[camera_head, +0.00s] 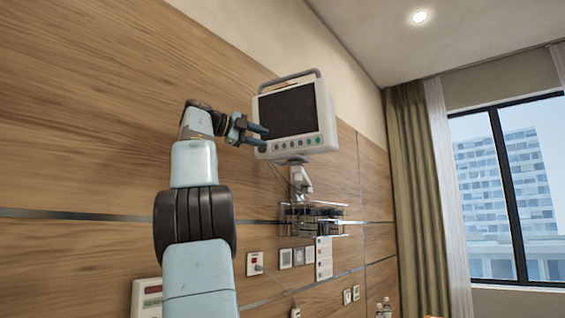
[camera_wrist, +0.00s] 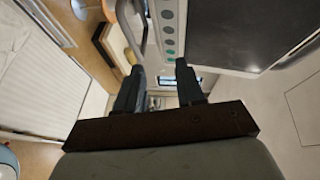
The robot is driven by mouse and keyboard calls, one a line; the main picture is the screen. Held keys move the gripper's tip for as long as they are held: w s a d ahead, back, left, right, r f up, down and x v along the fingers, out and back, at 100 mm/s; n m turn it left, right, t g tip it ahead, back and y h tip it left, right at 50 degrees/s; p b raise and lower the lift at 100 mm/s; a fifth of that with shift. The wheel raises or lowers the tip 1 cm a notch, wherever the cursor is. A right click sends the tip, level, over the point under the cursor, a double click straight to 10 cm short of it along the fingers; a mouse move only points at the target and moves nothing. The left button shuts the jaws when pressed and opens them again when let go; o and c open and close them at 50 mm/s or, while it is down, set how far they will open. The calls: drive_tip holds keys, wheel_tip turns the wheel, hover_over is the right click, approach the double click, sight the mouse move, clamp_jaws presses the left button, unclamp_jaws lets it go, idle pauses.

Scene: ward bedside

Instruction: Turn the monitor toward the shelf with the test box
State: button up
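My gripper (camera_head: 262,138) is at the monitor's lower left edge. In the wrist view the two dark fingers (camera_wrist: 160,86) are apart, with a gap between them. The monitor's button strip (camera_wrist: 168,32) runs down toward that gap, and its dark screen fills the upper right. I cannot tell whether a finger touches the case. I cannot make out the test box or its shelf with certainty.
A wire rack (camera_head: 315,215) hangs below the monitor on the wood-panelled wall. Sockets (camera_head: 298,257) and a white wall box (camera_head: 147,297) are lower down. A curtain (camera_head: 415,190) and window are at right. Open air lies between monitor and curtain.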

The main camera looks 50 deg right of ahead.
sight(280, 158)
drive_tip(key=s+a+f+n+t, duration=0.25)
drive_tip(key=s+n+t, duration=0.2)
drive_tip(key=t, duration=0.45)
drive_tip(key=shift+n, duration=0.25)
drive_tip(key=x, duration=1.4)
drive_tip(key=shift+w+f, duration=0.3)
clamp_jaws()
drive_tip(key=shift+f, duration=0.1)
